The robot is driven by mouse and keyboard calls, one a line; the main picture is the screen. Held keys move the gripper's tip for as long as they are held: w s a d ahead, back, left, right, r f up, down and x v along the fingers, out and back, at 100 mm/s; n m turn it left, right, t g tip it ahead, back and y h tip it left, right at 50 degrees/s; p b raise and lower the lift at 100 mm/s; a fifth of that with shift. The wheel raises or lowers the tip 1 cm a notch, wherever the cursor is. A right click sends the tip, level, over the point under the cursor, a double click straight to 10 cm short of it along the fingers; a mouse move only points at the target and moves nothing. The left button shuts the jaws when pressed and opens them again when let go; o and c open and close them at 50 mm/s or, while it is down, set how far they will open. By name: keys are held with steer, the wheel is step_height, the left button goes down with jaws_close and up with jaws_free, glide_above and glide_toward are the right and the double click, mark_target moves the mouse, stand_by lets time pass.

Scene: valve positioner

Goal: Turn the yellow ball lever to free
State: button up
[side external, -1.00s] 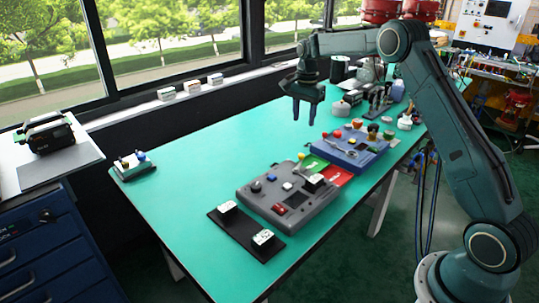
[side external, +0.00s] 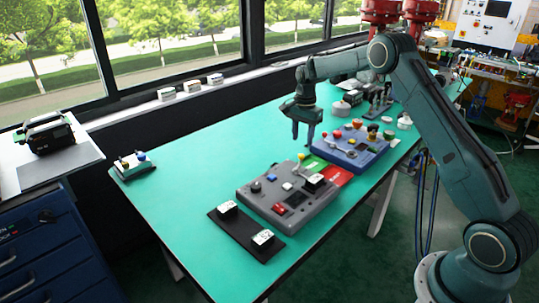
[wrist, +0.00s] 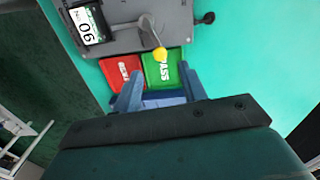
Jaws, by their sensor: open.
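The yellow ball lever (wrist: 160,53) stands on the edge of a grey control box (wrist: 125,12). In the side view the yellow ball (side external: 300,156) is small, at the far corner of the grey box (side external: 262,205). My gripper (side external: 303,136) is open and empty, above the table just behind the ball. In the wrist view my gripper's fingers (wrist: 158,85) spread on either side below the ball, apart from it. I cannot read a free mark.
A blue panel (side external: 346,152) with several coloured knobs stands right of the grey box. A black tray (side external: 232,238) with two white-faced blocks lies in front. A black knob (wrist: 207,18) sticks out from the grey box.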

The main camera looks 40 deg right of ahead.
mark_target(301, 155)
steer(key=shift+f, duration=3.5)
jaws_close()
